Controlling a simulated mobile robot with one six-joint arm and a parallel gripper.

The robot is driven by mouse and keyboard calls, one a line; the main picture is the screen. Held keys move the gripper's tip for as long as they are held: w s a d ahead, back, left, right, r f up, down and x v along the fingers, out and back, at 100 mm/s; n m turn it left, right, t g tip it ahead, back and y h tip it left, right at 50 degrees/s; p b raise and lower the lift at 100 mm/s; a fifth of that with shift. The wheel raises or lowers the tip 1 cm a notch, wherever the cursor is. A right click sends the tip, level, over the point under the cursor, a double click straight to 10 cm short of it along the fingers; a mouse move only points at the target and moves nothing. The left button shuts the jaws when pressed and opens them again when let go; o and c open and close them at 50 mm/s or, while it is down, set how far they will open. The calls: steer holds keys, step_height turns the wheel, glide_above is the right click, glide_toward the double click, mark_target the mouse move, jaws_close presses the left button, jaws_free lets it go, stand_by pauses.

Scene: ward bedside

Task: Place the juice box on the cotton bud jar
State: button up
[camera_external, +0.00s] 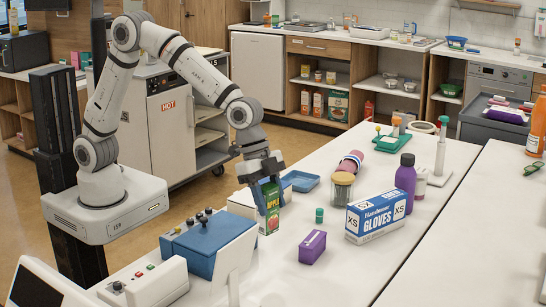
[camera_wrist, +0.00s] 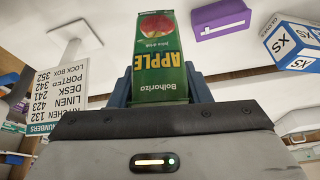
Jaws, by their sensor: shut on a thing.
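The juice box (camera_external: 269,218), green with a red apple picture and "APPLE" lettering, stands upright between the fingers of my gripper (camera_external: 265,192). It also fills the middle of the wrist view (camera_wrist: 162,60), with a blue finger on each side. My gripper is shut on it, pointing down at the white counter. Whether the box's base touches the counter is hard to tell. The lid's top is bare.
A purple box (camera_external: 313,247) and a small teal cap (camera_external: 319,215) lie near the juice box. The blue gloves box (camera_external: 375,217), purple bottle (camera_external: 405,184) and pink roll (camera_external: 350,161) surround the jar. Blue trays (camera_external: 300,181) are behind; a blue control box (camera_external: 208,245) is left.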

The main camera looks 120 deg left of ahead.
steer(key=a+r+n+y+p, duration=0.1)
steer(key=a+r+n+p, duration=0.15)
steer(key=a, duration=1.05)
steer(key=a+r+n+y+p, duration=0.15)
steer(key=a+r, duration=0.25)
steer(key=a, duration=1)
steer(key=a+r+n+p, duration=0.2)
steer(key=a+r+p, duration=0.1)
steer(key=a, duration=1)
steer(key=shift+a+f+p, duration=0.15)
steer(key=shift+f+p, duration=1.15)
steer(key=shift+f, duration=3.6)
steer(key=shift+f, duration=0.2)
steer(key=o, duration=1.1)
steer(key=shift+g, duration=0.3)
